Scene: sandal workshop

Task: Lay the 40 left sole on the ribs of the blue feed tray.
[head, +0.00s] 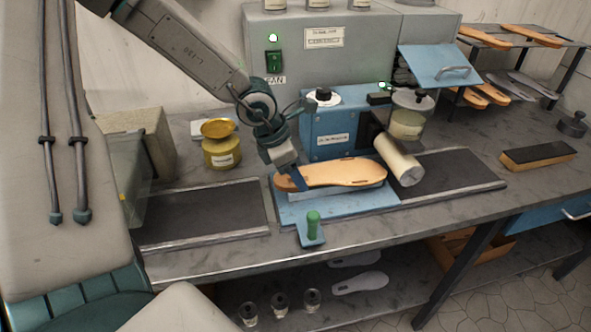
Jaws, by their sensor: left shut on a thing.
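A tan sole (340,173) is in the middle of the head view, over the blue feed tray (345,203). My left gripper (287,177) is shut on the sole's left end. The sole looks roughly level and points toward the roller at the right. I cannot tell whether it touches the tray's ribs, since the sole and gripper hide them. No size mark on the sole can be read. My right gripper is not in view.
A blue machine (335,135) with a pale roller (399,160) stands just behind and right of the tray. A green-knobbed lever (313,226) is at the tray's front edge. A yellow tin (221,150) stands left. Dark mats (205,212) flank the tray. More soles lie on a rack (560,50).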

